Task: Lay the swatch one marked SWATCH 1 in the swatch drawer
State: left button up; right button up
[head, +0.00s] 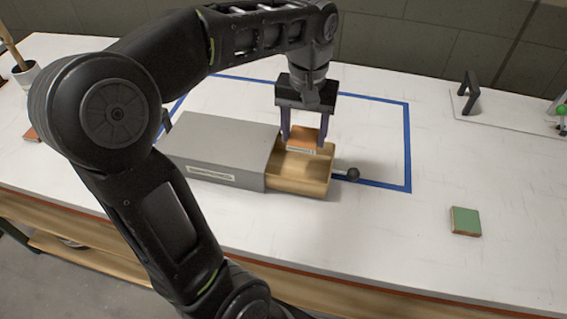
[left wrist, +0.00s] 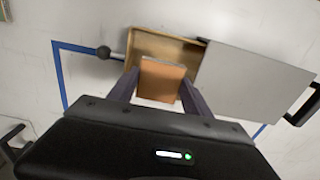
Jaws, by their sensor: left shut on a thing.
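My left gripper (head: 307,141) is shut on an orange-brown swatch (head: 303,136) with a small white label on its edge; the label is too small to read here. The swatch is held over the open drawer (head: 300,180), a wooden tray pulled out to the right of a grey cabinet (head: 215,145). In the left wrist view the swatch (left wrist: 162,80) sits between the two fingers, and the drawer (left wrist: 160,45) lies behind it, with its visible floor bare. Whether the swatch touches the drawer I cannot tell. My right gripper is not in view.
A green swatch (head: 465,221) lies on the white table at the right. The drawer's dark knob (head: 352,174) sticks out to the right. A blue tape outline (head: 407,140) surrounds the cabinet area. A plate with a black handle (head: 470,92) is at the back right.

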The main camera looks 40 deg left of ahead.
pick_arm(q)
send_over(301, 173)
jog(key=shift+w+f, duration=0.1)
jog(key=shift+f, duration=3)
jog(key=shift+f, duration=1.85)
jog(key=shift+f, duration=0.15)
jog(key=o, duration=1.3)
jog(key=shift+o, duration=0.2)
notch_tip(301, 173, up, 12)
jog(key=shift+r, duration=0.15)
